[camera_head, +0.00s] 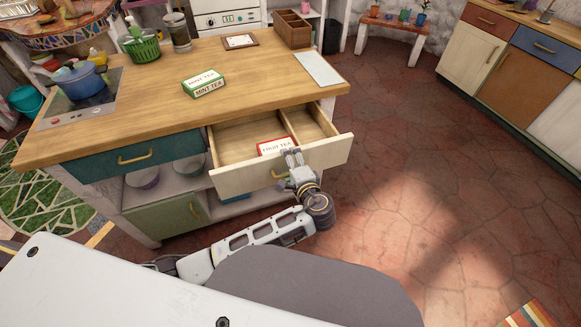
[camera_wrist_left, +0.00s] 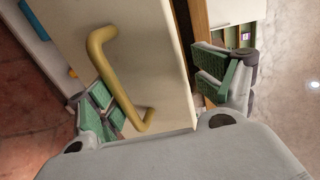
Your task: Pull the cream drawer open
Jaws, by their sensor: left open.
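The cream drawer (camera_head: 235,180) stands pulled out from the wooden counter, its inside and divider showing. Its brass handle (camera_head: 278,174) is partly hidden by my left gripper (camera_head: 293,157) in the head view. In the left wrist view, the left gripper (camera_wrist_left: 155,85) is open, with its green-padded fingers apart on either side of the cream front panel (camera_wrist_left: 165,60). One finger is beside the brass handle (camera_wrist_left: 122,78), and the other is past the panel's top edge. I cannot tell whether the fingers touch the panel. My right gripper is not in view.
A red fruit tea box (camera_head: 272,147) lies inside the drawer. A green mint tea box (camera_head: 204,84) sits on the counter (camera_head: 150,105). A closed teal drawer (camera_head: 120,158) is to the left.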

